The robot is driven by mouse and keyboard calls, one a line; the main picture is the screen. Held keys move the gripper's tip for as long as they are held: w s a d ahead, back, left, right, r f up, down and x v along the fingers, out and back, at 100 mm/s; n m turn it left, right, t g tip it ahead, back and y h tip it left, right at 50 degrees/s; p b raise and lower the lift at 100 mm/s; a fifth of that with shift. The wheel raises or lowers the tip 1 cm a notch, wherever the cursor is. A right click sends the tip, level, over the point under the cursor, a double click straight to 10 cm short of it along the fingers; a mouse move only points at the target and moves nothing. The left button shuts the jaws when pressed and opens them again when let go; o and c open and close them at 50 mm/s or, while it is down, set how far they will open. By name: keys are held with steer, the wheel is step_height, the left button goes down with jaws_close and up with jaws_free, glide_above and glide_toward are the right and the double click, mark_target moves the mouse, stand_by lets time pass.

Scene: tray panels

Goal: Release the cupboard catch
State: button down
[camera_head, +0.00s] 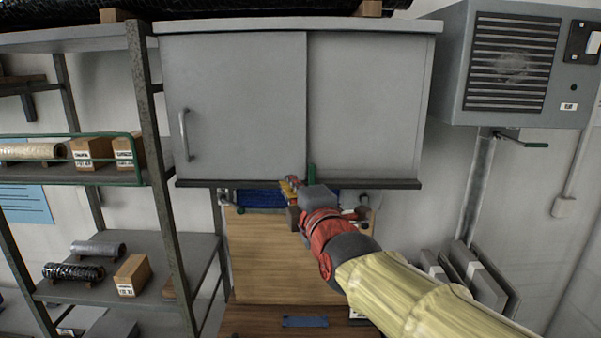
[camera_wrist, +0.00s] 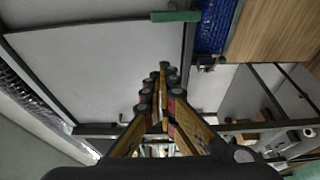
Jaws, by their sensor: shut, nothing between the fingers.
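The grey wall cupboard (camera_head: 232,100) has two flat door panels that meet at a seam near its middle. A small green catch (camera_head: 311,174) stands upright at the bottom edge, beside the seam. In the wrist view the catch (camera_wrist: 176,16) shows as a green bar near the top, across the cupboard's lower edge. My gripper (camera_head: 289,186) is shut and empty at the lower edge, just left of the catch in the head view. In the wrist view its fingertips (camera_wrist: 163,67) are together and apart from the catch. Whether they touch the door is unclear.
A handle (camera_head: 184,135) is on the left door. A shelf rack (camera_head: 160,170) with boxes and rolls stands at the left. A vented grey unit (camera_head: 513,62) hangs at the right. Below the cupboard are blue bins (camera_head: 258,196) and a wooden board (camera_head: 270,250).

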mark_target(312, 175)
steer(key=w+p, duration=0.1)
steer(key=w, duration=0.1)
steer(key=w+d, duration=0.1)
steer(key=w, duration=0.1)
steer(key=w+p, duration=0.1)
steer(key=w, duration=0.1)
steer(key=shift+w+d+p, duration=0.35)
stand_by(0.3)
steer(key=shift+b, duration=0.55)
